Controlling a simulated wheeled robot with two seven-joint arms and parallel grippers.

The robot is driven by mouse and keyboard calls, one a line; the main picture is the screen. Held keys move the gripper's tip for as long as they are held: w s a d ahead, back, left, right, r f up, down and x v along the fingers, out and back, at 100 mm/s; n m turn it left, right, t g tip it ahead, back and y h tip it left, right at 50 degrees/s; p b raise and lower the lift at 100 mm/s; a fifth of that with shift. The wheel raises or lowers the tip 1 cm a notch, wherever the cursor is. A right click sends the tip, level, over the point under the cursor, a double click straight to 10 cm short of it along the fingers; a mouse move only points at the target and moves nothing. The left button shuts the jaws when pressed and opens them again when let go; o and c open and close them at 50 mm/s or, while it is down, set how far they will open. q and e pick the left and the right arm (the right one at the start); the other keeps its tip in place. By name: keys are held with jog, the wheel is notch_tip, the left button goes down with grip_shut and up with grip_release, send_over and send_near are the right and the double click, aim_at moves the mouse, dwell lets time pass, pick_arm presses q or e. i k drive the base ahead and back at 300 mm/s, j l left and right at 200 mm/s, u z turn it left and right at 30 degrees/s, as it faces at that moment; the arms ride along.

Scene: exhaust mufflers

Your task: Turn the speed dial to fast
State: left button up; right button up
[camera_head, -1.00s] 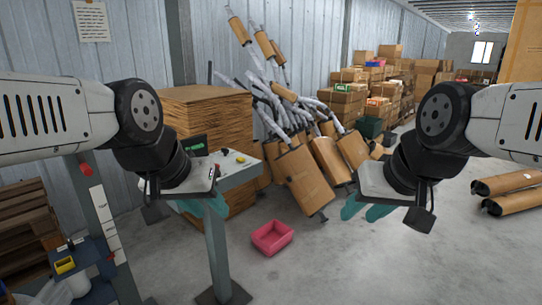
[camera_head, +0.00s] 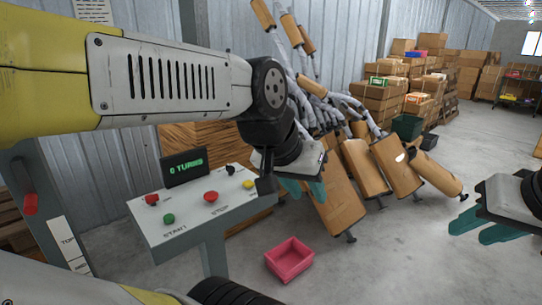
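A grey control panel (camera_head: 188,224) on a post stands at the left centre. A small black knob (camera_head: 230,170), which looks like the speed dial, is near its back edge; its pointer direction and markings are too small to read. My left gripper (camera_head: 303,192) is empty, its teal fingers apart and pointing down, just right of the panel and clear of the knob. My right gripper (camera_head: 478,228) is at the right edge with its teal fingers apart, empty and far from the panel.
The panel also has a green start button (camera_head: 169,218), a red stop button (camera_head: 211,197), another red button (camera_head: 151,199) and a yellow button (camera_head: 248,184). A display (camera_head: 184,168) reads "0 TURNS". A pink bin (camera_head: 289,260) sits on the floor. Mufflers (camera_head: 365,168) lean behind.

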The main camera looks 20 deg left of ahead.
aim_at(230, 168)
jog(key=i+l+u, duration=0.15)
jog(key=i+u, duration=0.35)
jog(key=i, duration=0.15)
jog(key=i+j+u, duration=0.15)
jog(key=i+u, duration=0.55)
jog(key=u, duration=0.25)
